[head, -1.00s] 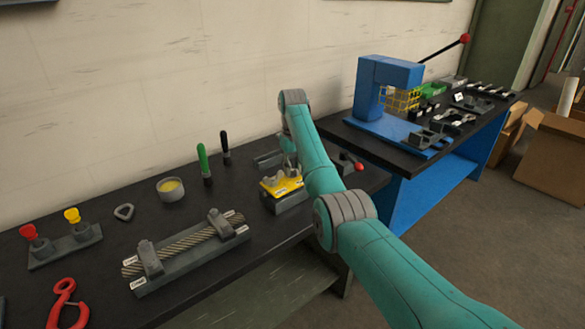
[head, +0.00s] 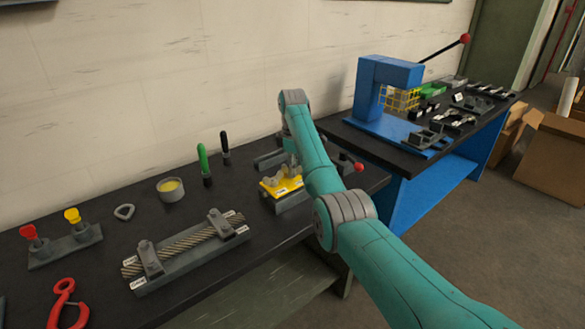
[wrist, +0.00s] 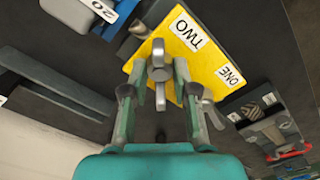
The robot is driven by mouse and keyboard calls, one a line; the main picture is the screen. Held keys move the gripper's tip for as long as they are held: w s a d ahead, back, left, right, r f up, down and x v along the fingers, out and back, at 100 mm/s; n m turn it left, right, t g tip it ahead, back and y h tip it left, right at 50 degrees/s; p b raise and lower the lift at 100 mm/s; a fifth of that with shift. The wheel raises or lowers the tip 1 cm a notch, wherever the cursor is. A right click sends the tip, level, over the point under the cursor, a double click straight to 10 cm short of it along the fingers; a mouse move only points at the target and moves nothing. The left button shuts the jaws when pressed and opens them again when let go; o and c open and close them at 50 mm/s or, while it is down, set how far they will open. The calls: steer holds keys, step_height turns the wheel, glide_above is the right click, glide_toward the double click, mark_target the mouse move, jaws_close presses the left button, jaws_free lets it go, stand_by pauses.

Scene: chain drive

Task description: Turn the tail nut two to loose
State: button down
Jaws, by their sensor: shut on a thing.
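The yellow plate (head: 268,191) sits on a grey block on the dark bench, partly behind my arm. In the wrist view the plate (wrist: 215,62) carries a TWO label and a ONE label. A grey wing nut, tail nut two (wrist: 159,88), stands between my fingers on the TWO side. Another grey wing nut (wrist: 212,113) is beside the right finger, near the ONE label. In the head view my gripper is mostly hidden by my forearm.
A rope fixture with clamps (head: 185,250) lies to the left on the bench. A red-knobbed lever (head: 358,167) stands just right of my arm. Behind are a green-handled tool (head: 203,162) and a yellow-filled cup (head: 171,189). A blue press (head: 385,95) stands on the right-hand bench.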

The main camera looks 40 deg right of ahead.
steer(key=n, duration=0.7)
steer(key=shift+f, duration=0.2)
steer(key=n, duration=0.6)
steer(key=shift+s+n, duration=0.1)
steer(key=shift+n, duration=0.3)
steer(key=shift+f, duration=0.1)
steer(key=c, duration=1.2)
jaws_free()
steer(key=shift+c, duration=0.2)
steer(key=shift+r, duration=3.85)
